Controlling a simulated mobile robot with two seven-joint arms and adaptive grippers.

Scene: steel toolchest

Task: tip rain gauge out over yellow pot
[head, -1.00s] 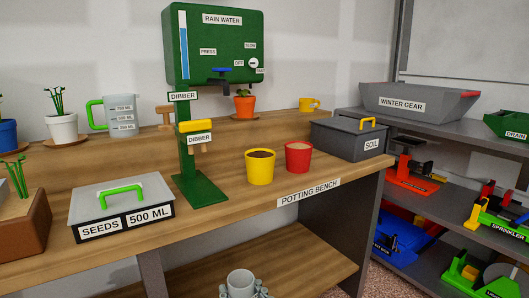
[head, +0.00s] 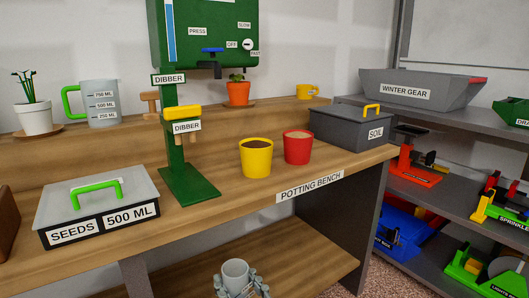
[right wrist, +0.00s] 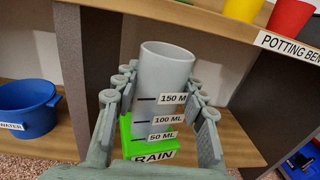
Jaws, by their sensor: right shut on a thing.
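The rain gauge is a pale grey cup with a green base marked RAIN and labels for 50, 100 and 150 ML. It shows upright at the bottom of the head view (head: 236,272) and in the right wrist view (right wrist: 165,72). My right gripper (right wrist: 160,90) is shut on it, one finger on each side. It is in front of the bench and lower than the bench top. The yellow pot (head: 257,160) stands upright on the bench with dark fill inside. Its lower part shows in the right wrist view (right wrist: 242,9). My left gripper is not in view.
A red pot (head: 298,148) stands just right of the yellow pot. The green dibber stand (head: 188,186) is to its left, and a grey soil box (head: 345,138) is further right. A seeds box (head: 75,213) is at left. Bench top in front of the pots is clear.

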